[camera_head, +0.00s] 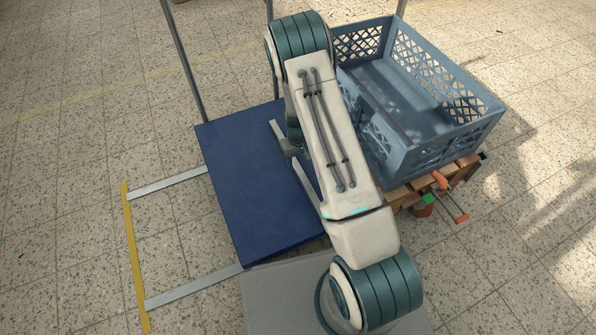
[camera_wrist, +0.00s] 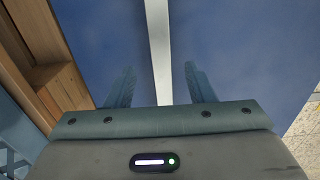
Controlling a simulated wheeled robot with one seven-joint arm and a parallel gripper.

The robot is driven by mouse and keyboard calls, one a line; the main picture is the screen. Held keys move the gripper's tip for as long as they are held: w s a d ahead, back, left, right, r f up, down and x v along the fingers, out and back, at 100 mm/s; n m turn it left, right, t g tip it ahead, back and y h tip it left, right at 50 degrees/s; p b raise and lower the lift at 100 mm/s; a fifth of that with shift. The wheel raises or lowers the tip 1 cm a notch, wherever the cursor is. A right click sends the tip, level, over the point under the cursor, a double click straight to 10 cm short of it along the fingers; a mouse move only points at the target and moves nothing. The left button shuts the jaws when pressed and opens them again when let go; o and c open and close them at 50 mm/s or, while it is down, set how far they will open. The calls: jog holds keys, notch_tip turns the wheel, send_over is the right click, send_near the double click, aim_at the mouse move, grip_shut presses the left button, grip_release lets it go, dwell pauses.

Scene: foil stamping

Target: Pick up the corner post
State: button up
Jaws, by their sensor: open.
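A pale grey bar, which looks like the corner post (camera_head: 307,183), lies on a dark blue panel (camera_head: 245,200) left of my arm. In the wrist view the bar (camera_wrist: 158,50) runs lengthwise away from me, between my two fingers. My gripper (camera_wrist: 160,82) is open, with one finger on each side of the bar and a gap showing on both sides. I cannot tell how high the fingertips are above the panel. In the head view my arm hides most of the gripper and part of the bar.
A blue-grey lattice crate (camera_head: 455,135) stands on a wooden base (camera_head: 402,193) to the right, with an orange clamp (camera_head: 441,183) at its near side. Thin uprights (camera_head: 184,60) rise behind the panel. A yellow strip (camera_head: 133,255) lies left; floor beyond is clear.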

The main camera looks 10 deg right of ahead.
aim_at(298, 168)
notch_tip(298, 168, down, 5)
jog(key=shift+w+a+r+b, duration=0.1)
jog(key=shift+w+r+b, duration=0.1)
jog(key=shift+b, duration=0.85)
jog(key=shift+r, duration=0.1)
grip_shut()
jog(key=shift+r, duration=0.15)
